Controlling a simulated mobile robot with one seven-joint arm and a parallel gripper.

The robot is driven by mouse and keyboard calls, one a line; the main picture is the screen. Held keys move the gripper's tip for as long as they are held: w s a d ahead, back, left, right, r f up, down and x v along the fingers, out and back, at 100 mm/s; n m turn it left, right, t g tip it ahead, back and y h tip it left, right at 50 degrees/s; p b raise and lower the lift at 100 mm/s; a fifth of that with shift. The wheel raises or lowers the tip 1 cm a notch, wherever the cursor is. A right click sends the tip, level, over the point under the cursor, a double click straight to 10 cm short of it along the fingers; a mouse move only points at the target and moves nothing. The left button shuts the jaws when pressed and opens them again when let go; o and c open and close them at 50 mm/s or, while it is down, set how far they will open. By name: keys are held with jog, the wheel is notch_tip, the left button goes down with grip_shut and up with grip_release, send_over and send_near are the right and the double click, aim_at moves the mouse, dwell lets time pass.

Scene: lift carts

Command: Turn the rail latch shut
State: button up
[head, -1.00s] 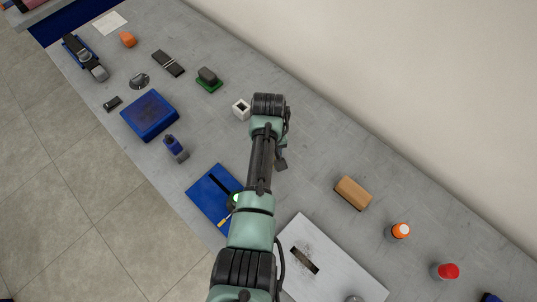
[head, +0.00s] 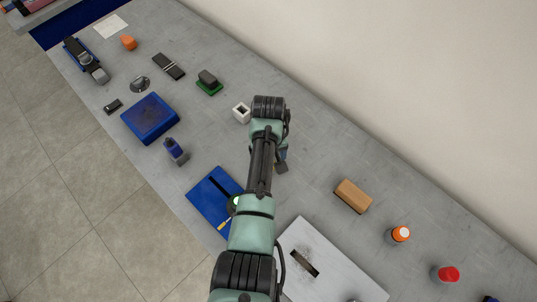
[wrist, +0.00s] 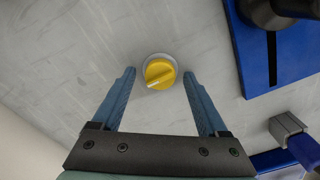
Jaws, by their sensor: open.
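A yellow round knob (wrist: 160,73) with a pale pointer line sits on a round light-grey base on the grey tabletop in the wrist view. My gripper (wrist: 159,76) is open, with one blue finger on each side of the knob and visible gaps between. The pointer line slants toward the lower left. A blue slotted plate (wrist: 285,75) lies to the right, with a dark round part at its top edge. In the head view my arm hides the knob, and the blue plate (head: 207,198) shows left of the arm. I cannot tell which part is the rail latch.
A white slotted board (head: 330,268) lies to the right, near a tan block (head: 352,196). A small white cube (head: 241,113) is close to my wrist.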

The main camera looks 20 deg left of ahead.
notch_tip(320, 180, up, 13)
dwell(0.4)
dwell(0.4)
jog(key=w+d+r+m+t+y, duration=0.1)
jog(key=w+r+m+t+y, duration=0.1)
jog(key=w+r+t, duration=0.7)
jog(key=w+d+r+m+t, duration=0.1)
jog(key=w+d+r+t, duration=0.15)
jog(key=r, duration=0.75)
jog(key=w+d+r+m+t, duration=0.1)
jog(key=w+d+r+t, duration=0.15)
jog(key=r, duration=0.85)
jog(key=s+d+r+m+t, duration=0.1)
jog(key=s+d+r+t, duration=0.2)
jog(key=r, duration=0.6)
jog(key=s+d+r+m+t, duration=0.15)
jog(key=s+r+t, duration=0.25)
jog(key=r, duration=0.4)
jog(key=s+d+r+t+h, duration=0.1)
jog(key=s+d+r+t, duration=0.1)
jog(key=s+r, duration=0.4)
jog(key=s+d+r+t+h, duration=0.1)
jog(key=s+r+t, duration=0.3)
jog(key=s+r, duration=0.2)
jog(key=shift+s+d+m, duration=0.2)
jog(key=shift+d+m, duration=0.2)
jog(key=shift+m, duration=0.05)
jog(key=shift+r, duration=0.1)
